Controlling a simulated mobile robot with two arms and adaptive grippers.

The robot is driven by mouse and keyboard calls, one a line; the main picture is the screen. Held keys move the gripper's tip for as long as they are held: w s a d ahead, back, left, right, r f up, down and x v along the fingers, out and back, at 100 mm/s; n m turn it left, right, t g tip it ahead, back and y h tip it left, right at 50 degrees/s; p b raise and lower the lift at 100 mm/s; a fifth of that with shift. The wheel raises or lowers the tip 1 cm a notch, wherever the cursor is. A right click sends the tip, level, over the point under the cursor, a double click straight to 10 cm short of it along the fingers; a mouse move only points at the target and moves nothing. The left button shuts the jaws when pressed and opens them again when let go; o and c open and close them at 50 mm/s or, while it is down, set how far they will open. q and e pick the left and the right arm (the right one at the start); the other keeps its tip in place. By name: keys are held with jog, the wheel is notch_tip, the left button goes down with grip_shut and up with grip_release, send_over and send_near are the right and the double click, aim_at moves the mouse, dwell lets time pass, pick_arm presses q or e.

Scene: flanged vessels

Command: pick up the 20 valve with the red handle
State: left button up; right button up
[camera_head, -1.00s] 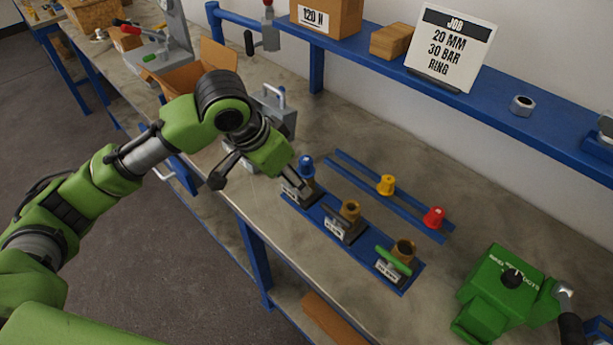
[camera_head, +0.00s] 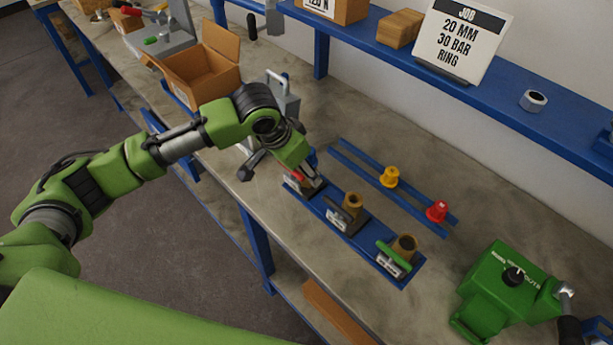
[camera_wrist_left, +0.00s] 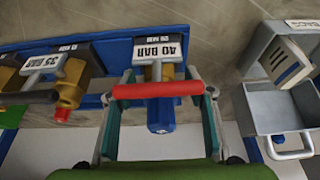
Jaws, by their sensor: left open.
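The valve with the red handle (camera_wrist_left: 158,90) shows in the left wrist view, with a blue part below the handle and a white 40 BAR tag (camera_wrist_left: 160,48) above it. Its smaller size marking is too small to read surely. In the head view its red handle (camera_head: 298,175) shows at the left end of the blue valve rack (camera_head: 371,262), partly hidden by my gripper. My left gripper (camera_head: 314,178) is open at this valve; in the wrist view its fingers (camera_wrist_left: 160,113) stand either side of the handle. My right gripper is not in view.
A brass valve (camera_head: 353,203) and a green-handled valve (camera_head: 394,256) share the rack. Yellow (camera_head: 390,177) and red (camera_head: 437,211) plugs sit on rails behind. A grey container (camera_wrist_left: 280,108) stands close right in the wrist view. A green machine (camera_head: 505,290) is at right.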

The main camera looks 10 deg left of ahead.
pick_arm(q)
jog(key=x, duration=0.3)
jog(key=shift+w+d+f, duration=0.15)
jog(key=shift+w+f, duration=0.05)
jog(key=shift+f, duration=0.05)
jog(key=shift+s, duration=0.1)
grip_shut()
jog(key=shift+r, duration=0.15)
jog(key=shift+r, duration=0.1)
